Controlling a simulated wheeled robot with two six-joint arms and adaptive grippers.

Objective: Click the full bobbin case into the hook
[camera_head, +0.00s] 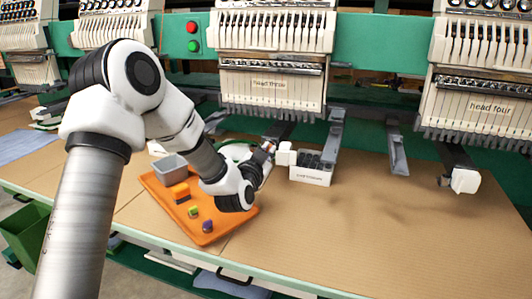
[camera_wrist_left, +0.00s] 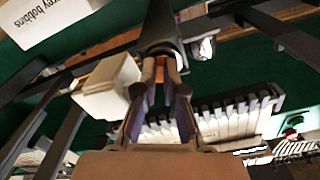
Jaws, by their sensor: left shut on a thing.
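My left gripper (camera_head: 269,148) reaches in under head three, beside the white end block (camera_head: 286,154) of that head's lower arm. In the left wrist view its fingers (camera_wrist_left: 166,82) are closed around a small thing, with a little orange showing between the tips. This looks like the bobbin case, but it is mostly hidden by the fingers. The white block (camera_wrist_left: 104,88) is just left of the fingers there. A dark arm part with a rounded end (camera_wrist_left: 160,42) lies right at the fingertips. I cannot make out the hook, or whether the case touches it. My right gripper is not in view.
A white labelled bin (camera_head: 312,177) with dark pieces stands right of the gripper. Metal brackets (camera_head: 333,137) hang nearby. The table's right side (camera_head: 390,235) is clear.

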